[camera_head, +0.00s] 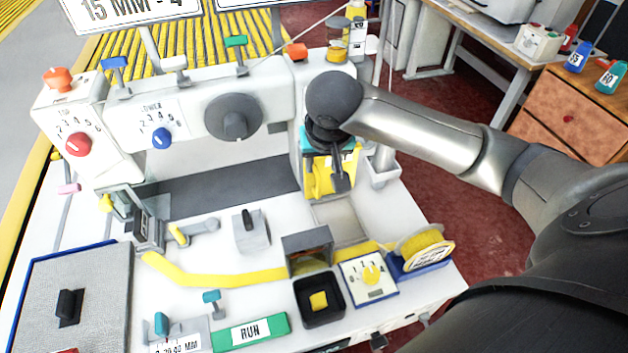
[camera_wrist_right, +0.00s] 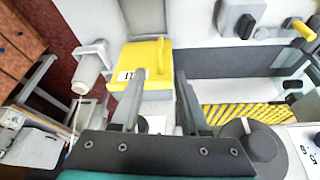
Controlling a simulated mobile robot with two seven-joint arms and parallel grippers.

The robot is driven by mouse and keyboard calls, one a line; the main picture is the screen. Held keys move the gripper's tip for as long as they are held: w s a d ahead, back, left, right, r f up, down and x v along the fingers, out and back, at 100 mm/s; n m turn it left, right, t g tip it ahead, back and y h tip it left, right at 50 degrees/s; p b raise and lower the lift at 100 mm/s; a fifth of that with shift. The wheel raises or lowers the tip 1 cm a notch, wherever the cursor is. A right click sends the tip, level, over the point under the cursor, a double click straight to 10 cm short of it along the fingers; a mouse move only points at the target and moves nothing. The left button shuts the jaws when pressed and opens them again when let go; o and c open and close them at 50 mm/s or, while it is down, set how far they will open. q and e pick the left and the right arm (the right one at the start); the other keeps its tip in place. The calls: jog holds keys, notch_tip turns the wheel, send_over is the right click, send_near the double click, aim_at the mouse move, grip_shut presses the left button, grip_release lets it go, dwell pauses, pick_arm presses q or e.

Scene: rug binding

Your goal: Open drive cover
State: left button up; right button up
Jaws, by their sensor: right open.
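The yellow cover (camera_head: 319,180) with a small white label sits on the right end of the white machine, below its head. My right gripper (camera_head: 342,180) is in front of it and hides part of it. In the right wrist view the yellow cover (camera_wrist_right: 140,62) shows a raised handle on its top. My right gripper (camera_wrist_right: 158,105) is open there, its two fingers apart and nothing between them held. The fingertips overlap the cover's near edge; I cannot tell whether they touch it. My left gripper is not in view.
The machine carries a dark round knob (camera_head: 233,117) and coloured knobs. A grey panel with a black handle (camera_head: 69,306), a green RUN bar (camera_head: 250,332), a black tray (camera_head: 320,310) and a yellow tape spool (camera_head: 424,249) lie on the table. A wooden cabinet (camera_head: 563,115) stands right.

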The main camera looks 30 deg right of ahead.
aim_at(319, 187)
jog(key=b+x, duration=0.3)
jog(key=x, duration=1)
jog(key=shift+d+f, duration=0.1)
jog(key=shift+f, duration=0.2)
jog(key=shift+w+d+f+b, duration=0.1)
jog(key=shift+w+f+b, duration=0.2)
jog(key=shift+f, duration=0.25)
grip_shut()
dwell(0.4)
